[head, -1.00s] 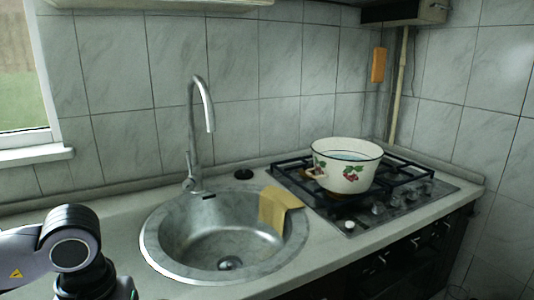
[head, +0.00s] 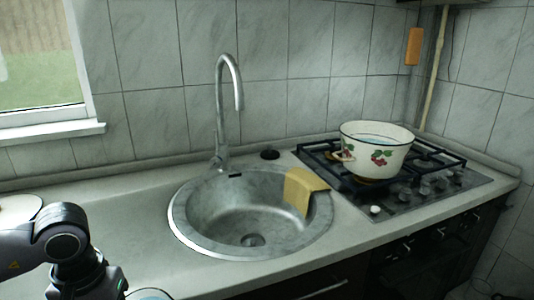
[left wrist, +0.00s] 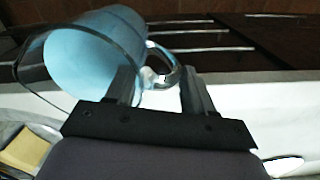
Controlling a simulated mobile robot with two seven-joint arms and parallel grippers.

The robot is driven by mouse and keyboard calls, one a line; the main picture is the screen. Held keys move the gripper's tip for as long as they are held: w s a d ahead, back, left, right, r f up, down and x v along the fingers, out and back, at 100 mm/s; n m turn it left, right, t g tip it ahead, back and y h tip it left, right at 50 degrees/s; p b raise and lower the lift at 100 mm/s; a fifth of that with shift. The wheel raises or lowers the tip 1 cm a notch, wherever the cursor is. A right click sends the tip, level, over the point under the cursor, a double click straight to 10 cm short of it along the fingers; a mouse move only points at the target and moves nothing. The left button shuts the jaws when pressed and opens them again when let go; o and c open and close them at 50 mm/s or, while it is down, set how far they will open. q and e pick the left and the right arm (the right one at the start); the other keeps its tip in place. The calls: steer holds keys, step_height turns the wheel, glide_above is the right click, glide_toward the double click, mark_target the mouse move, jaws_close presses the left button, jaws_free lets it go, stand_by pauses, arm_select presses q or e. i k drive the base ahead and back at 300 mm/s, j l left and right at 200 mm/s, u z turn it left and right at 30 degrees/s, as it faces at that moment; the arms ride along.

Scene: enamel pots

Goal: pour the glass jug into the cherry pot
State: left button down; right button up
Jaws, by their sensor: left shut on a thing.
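The cherry pot (head: 377,158) is white enamel with red cherries, green leaves and a dark rim, and stands upright on the stove. A bluish liquid shows inside it. The glass jug (left wrist: 92,55) is clear with blue contents and looks tilted in the left wrist view. My left gripper (left wrist: 160,82) is shut on the jug's handle. In the head view my left arm comes in at the lower left, and a small piece of a round rim with blue inside, likely the jug, shows at the bottom edge. My right gripper is in neither view.
A steel sink (head: 240,240) with a tall tap (head: 228,80) lies between my left arm and the stove (head: 420,190). A yellow cloth (head: 302,190) hangs over its right rim. A white round thing (head: 14,206) is cut off at the left edge. Clear counter lies left of the sink.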

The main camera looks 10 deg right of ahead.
mark_target(375, 149)
steer(key=l+z, duration=0.15)
steer(key=z, duration=0.2)
steer(key=i+l+z, duration=0.1)
steer(key=z, duration=0.3)
steer(key=i+l+z, duration=0.4)
steer(key=i+l, duration=0.25)
steer(key=l, duration=0.15)
steer(key=i+l+z, duration=0.1)
steer(key=i+l, duration=0.35)
steer(key=l, duration=0.1)
